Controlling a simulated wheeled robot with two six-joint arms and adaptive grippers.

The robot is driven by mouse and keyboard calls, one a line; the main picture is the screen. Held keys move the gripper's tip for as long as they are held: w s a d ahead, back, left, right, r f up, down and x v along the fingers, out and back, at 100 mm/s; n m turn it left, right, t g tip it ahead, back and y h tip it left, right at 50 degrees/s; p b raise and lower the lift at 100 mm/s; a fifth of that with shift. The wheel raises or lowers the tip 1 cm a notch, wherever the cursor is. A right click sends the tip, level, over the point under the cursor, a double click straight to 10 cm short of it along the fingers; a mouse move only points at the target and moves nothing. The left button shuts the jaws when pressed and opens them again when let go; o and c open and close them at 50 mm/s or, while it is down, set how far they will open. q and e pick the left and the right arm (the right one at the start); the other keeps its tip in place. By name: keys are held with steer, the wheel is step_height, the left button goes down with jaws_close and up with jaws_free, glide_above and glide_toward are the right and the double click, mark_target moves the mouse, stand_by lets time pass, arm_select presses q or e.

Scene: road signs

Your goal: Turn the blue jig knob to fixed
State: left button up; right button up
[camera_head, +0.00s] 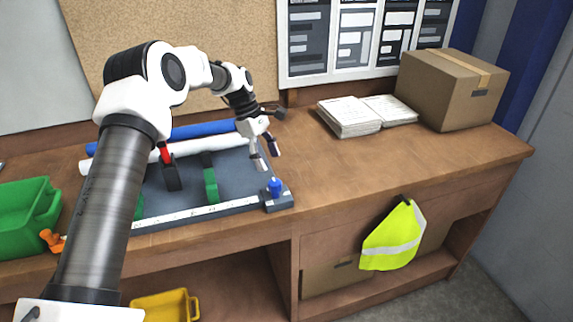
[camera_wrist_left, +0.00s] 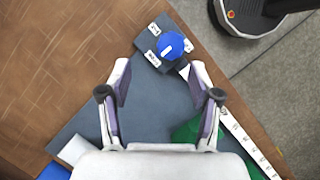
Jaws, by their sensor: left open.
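The blue knob (camera_head: 274,187) stands on a small block at the right front corner of the grey jig board (camera_head: 235,177). My left gripper (camera_head: 267,151) is above the board, behind and above the knob. Its fingers (camera_wrist_left: 163,82) are open and empty, with the knob just beyond the fingertips and not touched. My right gripper is not in view.
A white ruler strip (camera_head: 200,212) runs along the jig's front edge. Green (camera_head: 210,185) and dark red-tipped (camera_head: 170,170) clamps stand on the board. White and blue rolls lie behind. A green bin (camera_head: 25,215) is at left.

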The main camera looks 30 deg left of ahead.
mark_target(274, 181)
arm_select(q)
steer(key=shift+w+d+f, duration=0.15)
steer(key=shift+w+f, duration=0.2)
steer(key=shift+f, duration=0.15)
steer(key=shift+w+d+f, duration=0.15)
steer(key=shift+w+f, duration=0.15)
steer(key=shift+f, duration=0.2)
steer(key=shift+s+d+f+p, duration=0.25)
steer(key=shift+f+p, duration=0.25)
steer(key=s, duration=0.1)
steer(key=s+d+f, duration=0.1)
steer(key=s+p, duration=0.1)
steer(key=shift+s+d+f, duration=0.15)
steer(key=shift+s+f, duration=0.2)
steer(key=shift+s, duration=0.05)
steer(key=shift+w+d+f, duration=0.2)
steer(key=shift+w+f, duration=0.8)
steer(key=shift+w, duration=0.2)
steer(key=c, duration=0.5)
steer(key=shift+s+r, duration=0.35)
steer(key=shift+s, duration=0.1)
steer(key=c, duration=0.6)
steer(key=shift+w+f, duration=0.1)
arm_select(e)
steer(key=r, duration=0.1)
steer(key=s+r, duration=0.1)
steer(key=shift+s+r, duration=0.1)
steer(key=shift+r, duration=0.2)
